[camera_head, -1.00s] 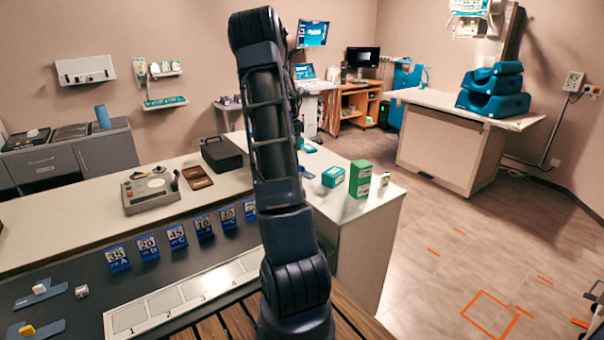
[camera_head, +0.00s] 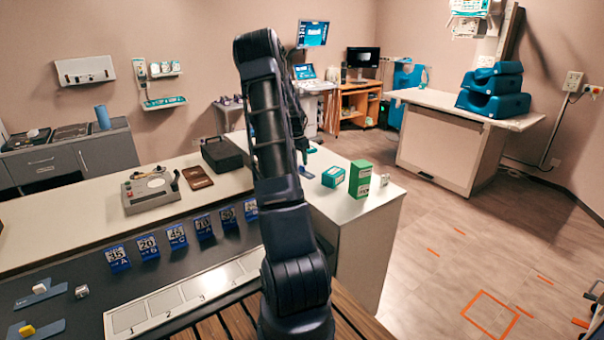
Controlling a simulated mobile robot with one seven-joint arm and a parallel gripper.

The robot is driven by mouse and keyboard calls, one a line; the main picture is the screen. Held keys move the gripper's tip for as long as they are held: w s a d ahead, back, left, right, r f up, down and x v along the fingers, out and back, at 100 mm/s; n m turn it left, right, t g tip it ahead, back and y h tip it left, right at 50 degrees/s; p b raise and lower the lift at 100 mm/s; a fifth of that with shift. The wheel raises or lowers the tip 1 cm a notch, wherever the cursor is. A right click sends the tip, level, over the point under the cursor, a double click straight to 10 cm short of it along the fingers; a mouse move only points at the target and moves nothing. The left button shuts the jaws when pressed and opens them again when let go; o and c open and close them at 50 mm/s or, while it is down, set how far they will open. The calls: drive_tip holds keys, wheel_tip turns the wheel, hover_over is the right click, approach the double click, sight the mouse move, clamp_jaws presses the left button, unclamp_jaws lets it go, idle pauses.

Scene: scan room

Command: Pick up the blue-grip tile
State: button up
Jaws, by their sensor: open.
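I cannot make out a tile with a clearly blue grip. At the near left, a blue plate with a pale grip (camera_head: 40,289) and a blue plate with a yellow grip (camera_head: 27,329) lie on the dark worktop. A small grey-white block (camera_head: 81,291) sits beside them. Several blue numbered cards (camera_head: 118,258) stand in a row behind a pale strip with numbered squares (camera_head: 130,318). My arm rises through the middle of the view and hides part of the worktop. My gripper's fingers do not show clearly; the arm's end is behind its own links.
On the pale counter (camera_head: 75,231) are a grey device (camera_head: 150,192), a brown case (camera_head: 197,177) and a black box (camera_head: 221,153). A teal box (camera_head: 333,176) and a green box (camera_head: 360,178) stand right of my arm. Open floor (camera_head: 440,240) lies to the right.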

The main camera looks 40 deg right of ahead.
sight(302, 166)
drive_tip(key=f, duration=0.2)
drive_tip(key=d+f, duration=0.1)
drive_tip(key=f, duration=0.1)
drive_tip(key=shift+w+d, duration=0.15)
drive_tip(key=shift+d, duration=0.05)
drive_tip(key=c, duration=1.1)
drive_tip(key=shift+c, duration=0.2)
drive_tip(key=shift+r, duration=0.1)
